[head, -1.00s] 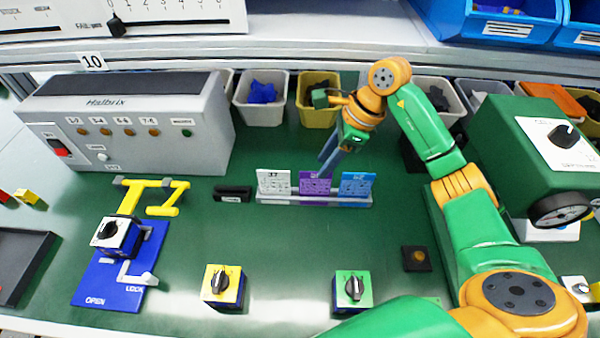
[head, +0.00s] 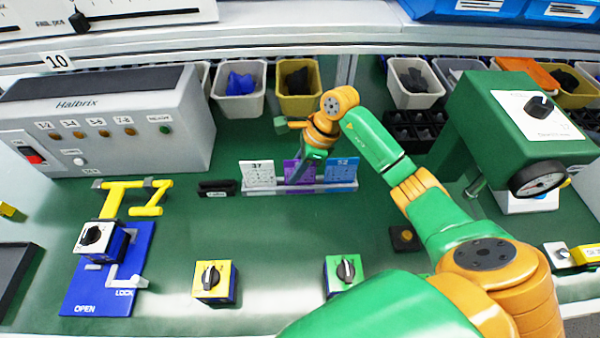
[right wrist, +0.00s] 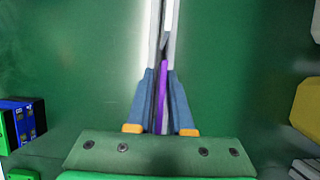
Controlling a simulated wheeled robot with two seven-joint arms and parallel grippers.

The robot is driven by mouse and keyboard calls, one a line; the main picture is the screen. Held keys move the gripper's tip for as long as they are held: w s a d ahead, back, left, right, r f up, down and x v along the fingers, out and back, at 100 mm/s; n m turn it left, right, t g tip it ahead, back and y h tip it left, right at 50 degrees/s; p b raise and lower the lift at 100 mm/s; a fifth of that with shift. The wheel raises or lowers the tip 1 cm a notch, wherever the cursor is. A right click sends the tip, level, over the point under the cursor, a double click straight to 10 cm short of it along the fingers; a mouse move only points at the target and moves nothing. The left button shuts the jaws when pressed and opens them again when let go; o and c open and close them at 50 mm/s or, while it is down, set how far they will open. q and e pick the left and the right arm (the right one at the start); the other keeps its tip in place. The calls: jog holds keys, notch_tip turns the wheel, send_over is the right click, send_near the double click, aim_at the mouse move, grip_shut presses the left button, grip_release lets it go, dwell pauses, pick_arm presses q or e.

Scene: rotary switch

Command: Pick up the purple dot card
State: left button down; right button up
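The purple dot card (head: 292,173) stands in a pale rack (head: 262,190) between a white card (head: 257,175) marked 37 and a blue card (head: 342,173) marked 52. My right gripper (head: 299,175) reaches down over the purple card and hides part of it. In the right wrist view the purple card (right wrist: 163,95) shows edge-on between the two blue fingers (right wrist: 161,80). The fingers are close together around it; I cannot tell whether both touch it. The card appears to be still in the rack. My left gripper is out of view.
Several bins, including a yellow one (head: 299,104), line the back. A grey control box (head: 110,125) stands left and a green machine (head: 500,110) right. Yellow (head: 213,282) and green (head: 345,273) switch blocks sit in front. The green mat between rack and switches is clear.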

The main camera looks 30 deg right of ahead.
grip_shut()
